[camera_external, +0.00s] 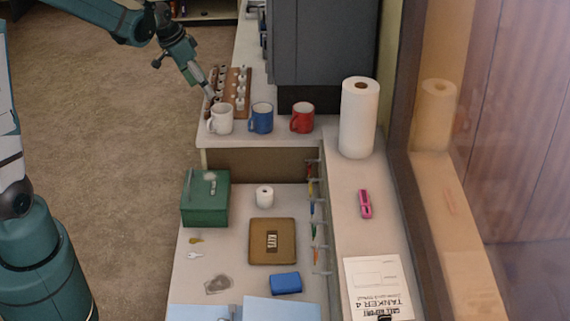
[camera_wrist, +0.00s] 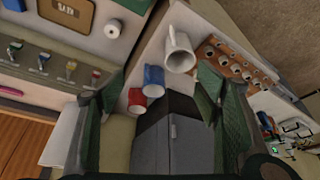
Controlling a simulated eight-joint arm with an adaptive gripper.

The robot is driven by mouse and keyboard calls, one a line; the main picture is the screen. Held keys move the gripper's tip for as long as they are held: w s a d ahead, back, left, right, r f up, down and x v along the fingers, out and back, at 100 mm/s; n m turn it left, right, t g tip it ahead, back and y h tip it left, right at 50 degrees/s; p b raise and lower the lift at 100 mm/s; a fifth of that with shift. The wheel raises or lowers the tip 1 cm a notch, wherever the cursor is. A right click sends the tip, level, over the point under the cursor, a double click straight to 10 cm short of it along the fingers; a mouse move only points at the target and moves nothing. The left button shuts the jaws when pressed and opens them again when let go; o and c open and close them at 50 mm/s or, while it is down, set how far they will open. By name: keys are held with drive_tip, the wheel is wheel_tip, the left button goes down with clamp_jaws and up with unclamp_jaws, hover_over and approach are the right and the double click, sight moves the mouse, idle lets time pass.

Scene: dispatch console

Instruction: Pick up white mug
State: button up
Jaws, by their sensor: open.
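The white mug (camera_external: 221,121) stands upright at the left end of a row of mugs on the raised counter. In the wrist view the white mug (camera_wrist: 180,52) lies ahead of my fingers, nearer the right one, with its handle toward the top. My gripper (camera_external: 210,94) is just behind and above the white mug in the external view, close to its rim; I cannot tell if they touch. In the wrist view my gripper (camera_wrist: 160,84) is open, its two green fingers wide apart, with nothing held between them.
A blue mug (camera_external: 261,118) and a red mug (camera_external: 302,117) stand right of the white one. A wooden rack (camera_external: 241,84) with small white items sits behind it. A paper towel roll (camera_external: 359,118) and a dark grey cabinet (camera_external: 325,45) stand nearby. The counter's front edge is close.

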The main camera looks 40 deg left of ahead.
approach(223, 112)
drive_tip(key=d, duration=0.2)
drive_tip(key=s+d+r, duration=0.1)
drive_tip(key=shift+s+d+r+m, duration=0.1)
drive_tip(key=shift+d+r+m, duration=0.05)
drive_tip(key=shift+m, duration=0.25)
drive_tip(key=shift+w+a+f, duration=0.25)
drive_tip(key=shift+w+f, duration=0.1)
drive_tip(key=shift+f, duration=0.25)
drive_tip(key=shift+x, duration=1.3)
drive_tip(key=shift+d+f, duration=0.1)
drive_tip(key=shift+f, duration=0.05)
drive_tip(key=shift+s+p+x, duration=0.15)
drive_tip(key=shift+p+x, duration=0.05)
drive_tip(key=shift+x, duration=1)
drive_tip(key=shift+s+p+x, duration=0.1)
drive_tip(key=shift+p+x, duration=0.05)
drive_tip(key=shift+x, duration=1.1)
drive_tip(key=shift+f, duration=0.1)
drive_tip(key=c, duration=1.1)
